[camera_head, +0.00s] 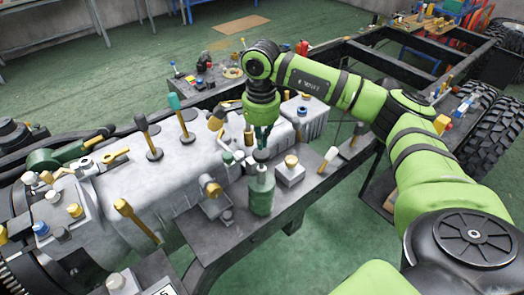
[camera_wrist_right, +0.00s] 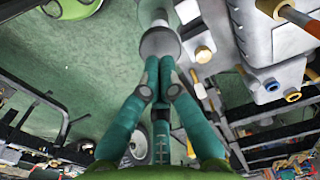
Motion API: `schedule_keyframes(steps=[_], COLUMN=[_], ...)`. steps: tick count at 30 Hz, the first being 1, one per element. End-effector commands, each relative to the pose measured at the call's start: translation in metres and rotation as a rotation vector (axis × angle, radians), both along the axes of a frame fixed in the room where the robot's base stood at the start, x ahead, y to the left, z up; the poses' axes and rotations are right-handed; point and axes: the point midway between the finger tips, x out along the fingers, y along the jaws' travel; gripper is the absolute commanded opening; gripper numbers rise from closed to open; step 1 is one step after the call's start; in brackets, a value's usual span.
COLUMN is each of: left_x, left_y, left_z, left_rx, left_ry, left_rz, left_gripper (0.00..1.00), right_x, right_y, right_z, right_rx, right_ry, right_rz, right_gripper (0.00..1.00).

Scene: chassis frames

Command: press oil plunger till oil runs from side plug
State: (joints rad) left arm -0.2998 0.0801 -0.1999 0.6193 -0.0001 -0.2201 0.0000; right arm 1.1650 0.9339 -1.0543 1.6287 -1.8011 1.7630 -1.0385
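A green oil can (camera_head: 262,192) stands upright on the dark bench ledge in front of the grey gearbox housing (camera_head: 185,165). A dark plunger cap (camera_head: 261,155) tops it. My right gripper (camera_head: 263,144) points down just above the can, its teal fingers over the cap. The side plug is not clearly identifiable, and no running oil shows. My left gripper is not in view.
Several upright levers, including a teal-handled one (camera_head: 175,103), rise from the housing. Chassis rails and large tyres (camera_head: 495,130) lie to the right. Green floor is open at the back.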

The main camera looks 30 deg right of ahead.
Motion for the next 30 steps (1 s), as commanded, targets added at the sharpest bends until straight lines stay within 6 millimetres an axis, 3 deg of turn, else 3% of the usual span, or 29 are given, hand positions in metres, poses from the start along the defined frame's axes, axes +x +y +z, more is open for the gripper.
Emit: schedule_keyframes(steps=[17,30], left_x=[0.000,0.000], left_y=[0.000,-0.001], left_z=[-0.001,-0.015], left_rx=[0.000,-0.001], left_ry=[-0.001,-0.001], left_rz=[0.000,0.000], left_gripper=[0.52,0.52], right_x=[0.000,0.000], right_y=[0.000,0.000], right_z=[-0.001,-0.018], right_rx=[0.000,0.000], right_ry=[0.000,0.000], right_rz=[0.000,0.000], right_gripper=[0.00,0.00])
